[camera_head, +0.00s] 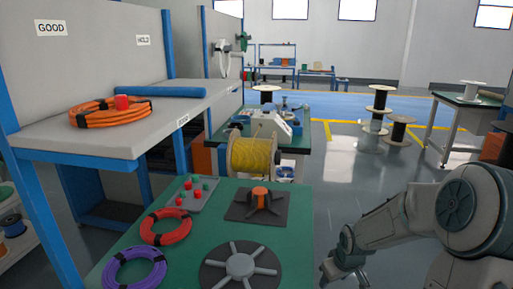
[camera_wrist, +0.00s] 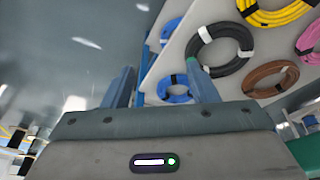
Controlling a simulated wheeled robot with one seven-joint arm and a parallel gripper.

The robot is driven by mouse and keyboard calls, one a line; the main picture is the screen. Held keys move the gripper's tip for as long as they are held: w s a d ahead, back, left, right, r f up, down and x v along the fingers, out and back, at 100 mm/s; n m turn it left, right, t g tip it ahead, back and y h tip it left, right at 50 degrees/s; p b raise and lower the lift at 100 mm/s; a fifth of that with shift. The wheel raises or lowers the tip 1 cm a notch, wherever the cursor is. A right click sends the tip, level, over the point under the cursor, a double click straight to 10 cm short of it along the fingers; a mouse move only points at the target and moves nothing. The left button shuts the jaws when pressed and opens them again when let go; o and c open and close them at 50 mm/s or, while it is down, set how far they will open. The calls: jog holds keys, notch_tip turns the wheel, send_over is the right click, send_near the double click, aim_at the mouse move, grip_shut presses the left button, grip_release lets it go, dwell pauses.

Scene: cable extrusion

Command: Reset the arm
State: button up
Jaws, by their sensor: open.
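My gripper (camera_head: 345,270) hangs low at the right of the green table (camera_head: 294,215) in the head view, over the floor and apart from the table. In the wrist view its two fingers (camera_wrist: 160,88) stand apart with nothing between them, so it is open and empty. My arm reaches in from the right edge of the head view. Behind the fingers, the wrist view shows a pale board with a black coil (camera_wrist: 240,63), a yellow coil (camera_wrist: 275,16), a brown coil (camera_wrist: 270,80) and blue coils. The gripper touches none of them.
An orange coil (camera_head: 110,112) lies on the shelf marked GOOD (camera_head: 51,28). Spools (camera_head: 378,105) stand on the floor behind.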

jog(key=s+a+r+m+p, duration=0.1)
jog(key=s+r+p, duration=0.4)
jog(key=r, duration=0.6)
jog(key=s+a+r+m+p, duration=0.1)
jog(key=s+a+r+p, duration=0.3)
jog(key=r, duration=0.7)
jog(key=s+a+r+m+h+p, duration=0.1)
jog(key=s+a+r+m+p, duration=0.1)
jog(key=s+r+p, duration=0.6)
jog(key=s+r, duration=0.3)
jog(key=r, duration=0.1)
jog(key=shift+a, duration=0.15)
jog(key=shift+s, duration=0.1)
